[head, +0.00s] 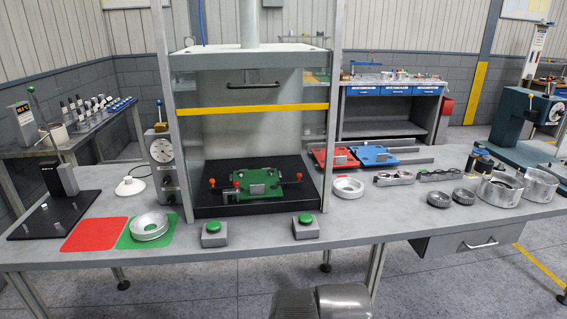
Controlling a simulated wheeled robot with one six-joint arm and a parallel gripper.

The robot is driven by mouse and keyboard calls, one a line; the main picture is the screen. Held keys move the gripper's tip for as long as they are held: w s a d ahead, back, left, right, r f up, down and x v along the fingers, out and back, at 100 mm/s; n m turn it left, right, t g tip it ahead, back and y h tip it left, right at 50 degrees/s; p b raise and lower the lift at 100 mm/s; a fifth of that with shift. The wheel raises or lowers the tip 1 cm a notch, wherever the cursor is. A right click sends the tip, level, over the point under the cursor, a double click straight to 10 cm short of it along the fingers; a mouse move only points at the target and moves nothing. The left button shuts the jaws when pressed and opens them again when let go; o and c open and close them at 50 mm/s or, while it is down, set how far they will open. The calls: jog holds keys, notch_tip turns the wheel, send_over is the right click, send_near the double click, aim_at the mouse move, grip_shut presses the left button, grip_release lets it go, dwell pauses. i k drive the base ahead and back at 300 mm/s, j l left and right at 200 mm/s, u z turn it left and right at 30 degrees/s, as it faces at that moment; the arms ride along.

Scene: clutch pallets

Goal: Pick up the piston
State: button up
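I cannot tell for certain which part is the piston. A round silver metal ring part (149,227) lies flat on the green mat (127,240) at the left front of the workbench. A similar silver ring (348,188) lies on the bench just right of the press. Two darker, smaller rings (438,199) and (464,196) lie farther right. Two large silver cylindrical housings (498,188) and (538,184) stand at the right end. My gripper is not in view; only a grey part of my own body shows at the bottom centre.
A press frame with a yellow bar (253,110) stands mid-bench, with a green fixture plate (250,184) inside. Green-button boxes (214,236) and (306,228) sit at the front edge. A red mat (95,234) and a gauge stand (66,180) are left. The right front bench top is clear.

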aim_at(137, 226)
jog(key=i+j+u, duration=0.3)
jog(key=j+u, duration=0.2)
jog(key=i+j+u, duration=0.3)
jog(key=u, duration=0.2)
jog(key=i+j+u, duration=0.1)
jog(key=i+u, duration=0.4)
